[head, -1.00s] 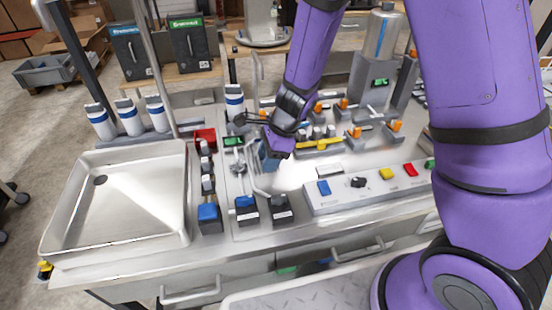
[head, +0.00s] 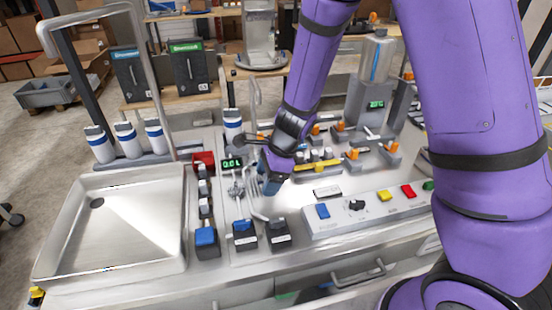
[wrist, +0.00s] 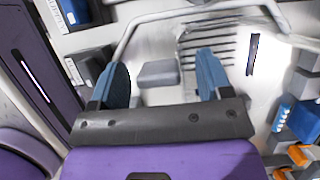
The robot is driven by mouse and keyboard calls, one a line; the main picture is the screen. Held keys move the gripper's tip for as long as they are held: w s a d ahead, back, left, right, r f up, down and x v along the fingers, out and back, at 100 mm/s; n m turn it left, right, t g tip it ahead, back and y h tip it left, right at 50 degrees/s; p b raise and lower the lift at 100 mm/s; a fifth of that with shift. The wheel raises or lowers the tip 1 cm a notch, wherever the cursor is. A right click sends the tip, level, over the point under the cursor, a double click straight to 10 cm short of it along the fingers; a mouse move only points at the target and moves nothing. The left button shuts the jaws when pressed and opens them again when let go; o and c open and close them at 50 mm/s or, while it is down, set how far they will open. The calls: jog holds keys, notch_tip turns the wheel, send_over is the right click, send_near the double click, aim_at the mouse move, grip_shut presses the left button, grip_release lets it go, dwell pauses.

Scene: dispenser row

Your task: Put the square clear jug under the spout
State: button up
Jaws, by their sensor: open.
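My gripper (head: 273,187) is low over the steel counter, just behind the black blocks with blue and grey tops. In the wrist view its two blue fingers (wrist: 163,77) are apart. A grey block (wrist: 158,73) shows in the gap between them, and I see nothing clamped. A slotted grate (wrist: 207,48) lies just beyond the fingers. I cannot clearly make out the square clear jug in either view; a pale curved outline beyond the fingers is too unclear to name. A thin gooseneck spout (head: 254,92) rises behind my gripper in the head view.
A steel sink (head: 115,225) with a tall tap (head: 98,15) is at left. A green readout (head: 232,163) stands left of my gripper. A button panel (head: 365,205) lies to the right. Several blue-banded white bottles (head: 128,139) stand behind the sink. Small fittings with orange knobs crowd the right.

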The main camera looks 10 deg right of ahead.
jog(key=s+d+r+n+t, duration=0.1)
jog(key=s+d+r+n, duration=0.25)
jog(key=r, duration=0.45)
jog(key=s+d+r+n, duration=0.2)
jog(key=d+r+n, duration=0.15)
jog(key=r, duration=0.45)
jog(key=s+d+r+n+t, duration=0.1)
jog(key=s+d+r+n, duration=0.15)
jog(key=d+r, duration=0.4)
jog(key=s+d+r+n+t+h, duration=0.1)
jog(key=s+d+r+n+h, duration=0.1)
jog(key=s, duration=0.4)
jog(key=s+d+r+n+t+h, duration=0.2)
jog(key=s+d+r+n, duration=0.2)
jog(key=s+r+n, duration=0.2)
jog(key=shift+s+h, duration=0.3)
jog(key=shift+s, duration=0.1)
jog(key=shift+a+r+n, duration=0.1)
jog(key=shift+n, duration=0.15)
jog(key=shift+c, duration=0.2)
dwell(0.5)
